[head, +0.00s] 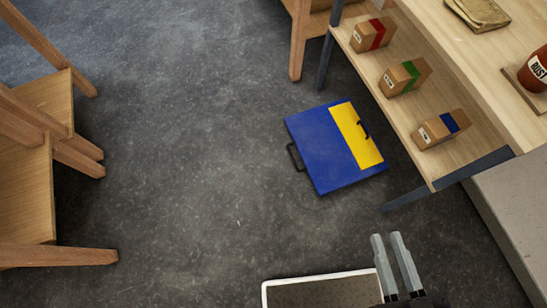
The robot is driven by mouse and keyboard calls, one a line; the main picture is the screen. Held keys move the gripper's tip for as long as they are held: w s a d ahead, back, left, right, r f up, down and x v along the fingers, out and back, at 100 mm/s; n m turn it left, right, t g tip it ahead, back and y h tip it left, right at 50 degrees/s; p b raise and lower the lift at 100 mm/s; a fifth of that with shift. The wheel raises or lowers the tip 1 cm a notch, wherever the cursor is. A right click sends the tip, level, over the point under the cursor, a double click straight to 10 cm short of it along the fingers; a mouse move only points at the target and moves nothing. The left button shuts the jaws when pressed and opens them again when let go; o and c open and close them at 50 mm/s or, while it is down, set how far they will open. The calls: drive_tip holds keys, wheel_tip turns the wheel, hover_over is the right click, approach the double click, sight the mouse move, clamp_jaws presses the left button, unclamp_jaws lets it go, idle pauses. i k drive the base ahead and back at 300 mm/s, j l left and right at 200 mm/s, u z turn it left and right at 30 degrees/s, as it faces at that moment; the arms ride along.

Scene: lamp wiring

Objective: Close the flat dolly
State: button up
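The flat dolly (318,152) appears to be the low blue square piece on the grey floor, right of the middle in the head view. I cannot tell from this angle whether the dolly is folded fully flat. My gripper (387,237) is at the bottom right, well below the dolly in the picture and apart from it. Its two grey fingers stand a little apart, with nothing between them.
A wooden shelf unit (413,132) at the right holds boxes with red, green and blue bands. A rust-coloured jar (538,70) stands on its top. Wooden chairs (50,180) stand at the left. The floor (190,160) between chairs and dolly is clear.

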sight(330, 164)
drive_tip(key=j+z, duration=0.1)
drive_tip(key=z, duration=0.4)
drive_tip(key=i+j+z, duration=0.35)
drive_tip(key=j+z, duration=0.15)
drive_tip(key=j, duration=0.2)
drive_tip(key=i+j+z, duration=0.2)
drive_tip(key=j, duration=0.15)
drive_tip(key=i+j, duration=0.1)
drive_tip(key=j, duration=0.4)
drive_tip(key=i+j+z, duration=0.1)
drive_tip(key=j, duration=0.4)
drive_tip(key=i+j, duration=0.1)
drive_tip(key=j, duration=0.45)
